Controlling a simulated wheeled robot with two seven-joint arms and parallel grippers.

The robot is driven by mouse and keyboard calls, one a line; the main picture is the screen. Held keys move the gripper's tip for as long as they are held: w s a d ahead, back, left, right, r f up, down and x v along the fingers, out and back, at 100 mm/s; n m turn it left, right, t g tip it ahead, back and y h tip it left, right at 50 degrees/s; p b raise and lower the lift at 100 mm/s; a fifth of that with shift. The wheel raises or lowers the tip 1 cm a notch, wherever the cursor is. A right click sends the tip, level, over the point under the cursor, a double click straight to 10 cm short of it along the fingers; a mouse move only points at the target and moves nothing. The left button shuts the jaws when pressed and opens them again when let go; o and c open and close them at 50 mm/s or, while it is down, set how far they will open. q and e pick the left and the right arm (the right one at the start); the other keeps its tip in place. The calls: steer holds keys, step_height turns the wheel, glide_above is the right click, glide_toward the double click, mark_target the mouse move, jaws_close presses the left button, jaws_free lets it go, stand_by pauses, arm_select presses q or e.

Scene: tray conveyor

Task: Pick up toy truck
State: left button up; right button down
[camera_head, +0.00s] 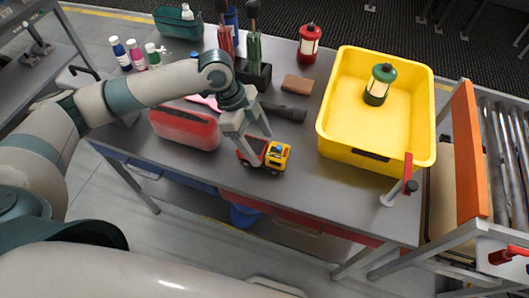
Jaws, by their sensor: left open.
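The toy truck (275,156), with a yellow cab and a red rear part, stands on the grey table near its front edge. My left gripper (254,146) is open and points down at the truck's red rear end. One finger is at the left side of the truck and the other is above or behind it. I cannot tell whether either finger touches it. My right gripper does not show.
A yellow tray (328,130) holding a green lantern (378,84) stands right of the truck. A red case (184,128) lies to the left. A black flashlight (285,111) and a brown block (297,84) lie behind. A red lantern (309,45) stands at the back.

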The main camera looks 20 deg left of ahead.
mark_target(261, 148)
arm_select(q)
steer(key=p+x, duration=0.2)
steer(key=x, duration=0.1)
steer(key=shift+f, duration=0.35)
steer(key=shift+d+f, duration=0.25)
steer(key=shift+f, duration=0.35)
steer(key=c, duration=1.4)
steer(key=shift+o, duration=0.3)
steer(key=shift+r, duration=0.1)
